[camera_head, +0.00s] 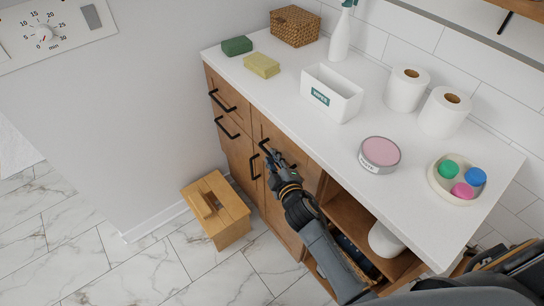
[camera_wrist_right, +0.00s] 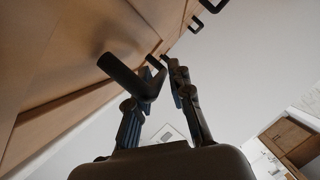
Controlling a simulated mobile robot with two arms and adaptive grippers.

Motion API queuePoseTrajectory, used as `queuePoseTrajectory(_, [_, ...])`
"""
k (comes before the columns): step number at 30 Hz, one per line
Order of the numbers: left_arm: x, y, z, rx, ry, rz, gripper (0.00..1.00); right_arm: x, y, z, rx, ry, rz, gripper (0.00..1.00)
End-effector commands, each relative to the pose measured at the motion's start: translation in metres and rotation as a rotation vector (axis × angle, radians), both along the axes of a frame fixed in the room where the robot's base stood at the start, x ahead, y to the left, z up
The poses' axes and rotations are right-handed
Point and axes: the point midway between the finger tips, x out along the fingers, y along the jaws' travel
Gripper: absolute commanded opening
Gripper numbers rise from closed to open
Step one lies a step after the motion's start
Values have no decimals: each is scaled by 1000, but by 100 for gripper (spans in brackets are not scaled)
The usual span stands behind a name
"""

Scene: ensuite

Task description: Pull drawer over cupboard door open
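The wooden drawer (camera_head: 287,149) is the upper front in the middle of the cabinet, above the cupboard door (camera_head: 278,199). Its front looks flush, so it appears shut. Its black bar handle (camera_head: 264,145) is partly hidden by my right gripper (camera_head: 273,157) in the head view. In the right wrist view the handle (camera_wrist_right: 128,77) is large and close. My right gripper (camera_wrist_right: 167,72) has its two fingers apart there, with the bar at or between them and a gap beside the right finger. The door's black vertical handle (camera_head: 253,166) shows just left of the gripper. My left gripper is not in view.
A wooden stool (camera_head: 218,209) stands on the marble floor in front of the cabinet. The white counter (camera_head: 330,138) holds sponges, a basket, a wipes box, a spray bottle, paper rolls, a pink tin and a small bowl. An open shelf (camera_head: 347,217) lies to the right, behind my arm.

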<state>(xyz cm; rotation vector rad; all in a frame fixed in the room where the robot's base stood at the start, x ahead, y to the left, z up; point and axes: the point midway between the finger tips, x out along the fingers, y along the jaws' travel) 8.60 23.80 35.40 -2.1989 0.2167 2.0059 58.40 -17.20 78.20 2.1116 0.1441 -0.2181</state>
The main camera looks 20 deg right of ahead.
Motion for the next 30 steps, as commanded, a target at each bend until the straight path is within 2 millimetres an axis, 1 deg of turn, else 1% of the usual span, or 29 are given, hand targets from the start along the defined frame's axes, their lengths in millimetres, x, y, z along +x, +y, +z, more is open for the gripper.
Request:
queuePoseTrajectory(1, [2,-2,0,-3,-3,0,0,6,0,-1,0,-1,0,21])
queuePoseTrajectory(5, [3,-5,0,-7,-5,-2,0,12,0,-2,0,-1,0,21])
queuePoseTrajectory(13, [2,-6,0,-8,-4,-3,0,13,0,-3,1,-1,1,21])
queuePoseTrajectory(14, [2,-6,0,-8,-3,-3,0,13,0,-3,1,-1,1,16])
queuePoseTrajectory(15, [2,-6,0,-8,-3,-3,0,13,0,-3,1,-1,1,8])
queuePoseTrajectory(16, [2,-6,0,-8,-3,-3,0,13,0,-3,1,-1,1,2])
queuePoseTrajectory(17, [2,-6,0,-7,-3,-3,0,13,0,-3,1,-1,1,0])
queuePoseTrajectory(30, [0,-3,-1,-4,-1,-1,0,12,2,-3,1,1,0,0])
